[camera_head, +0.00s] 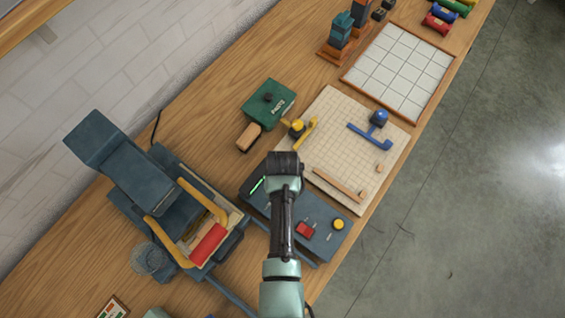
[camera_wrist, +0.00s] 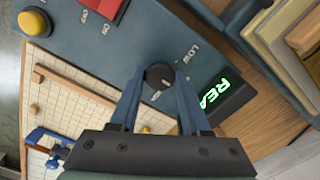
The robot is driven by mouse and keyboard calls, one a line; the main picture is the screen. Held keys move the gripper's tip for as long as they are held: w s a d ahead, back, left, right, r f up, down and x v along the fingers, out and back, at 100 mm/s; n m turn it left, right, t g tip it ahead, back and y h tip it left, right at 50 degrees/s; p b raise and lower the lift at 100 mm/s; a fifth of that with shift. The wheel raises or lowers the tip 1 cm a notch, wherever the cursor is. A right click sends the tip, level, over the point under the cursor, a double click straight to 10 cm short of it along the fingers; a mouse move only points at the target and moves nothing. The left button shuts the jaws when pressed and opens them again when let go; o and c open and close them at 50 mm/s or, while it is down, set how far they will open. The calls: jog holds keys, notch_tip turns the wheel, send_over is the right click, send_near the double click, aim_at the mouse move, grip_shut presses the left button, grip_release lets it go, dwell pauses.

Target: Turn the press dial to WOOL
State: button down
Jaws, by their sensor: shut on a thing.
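The press dial (camera_wrist: 159,75) is a small round black knob on the blue control panel (camera_wrist: 100,52) in the wrist view. My gripper (camera_wrist: 157,77) points at the panel, with one finger on each side of the dial, shut on it. A LOW label is readable beside the dial. Another small label near the fingers is too small to read, and I cannot tell which mark the dial points to. In the head view my gripper (camera_head: 284,158) is over the control panel (camera_head: 323,247), and my arm hides the dial.
A green-lit display (camera_wrist: 222,98), a red switch (camera_wrist: 106,7) and a yellow button (camera_wrist: 34,22) share the panel. A gridded board (camera_head: 340,135) and a green box (camera_head: 268,103) lie beyond.

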dwell(0.4)
jog(key=shift+c, duration=1.8)
grip_release()
notch_tip(320, 180, up, 13)
jog(key=b, duration=0.1)
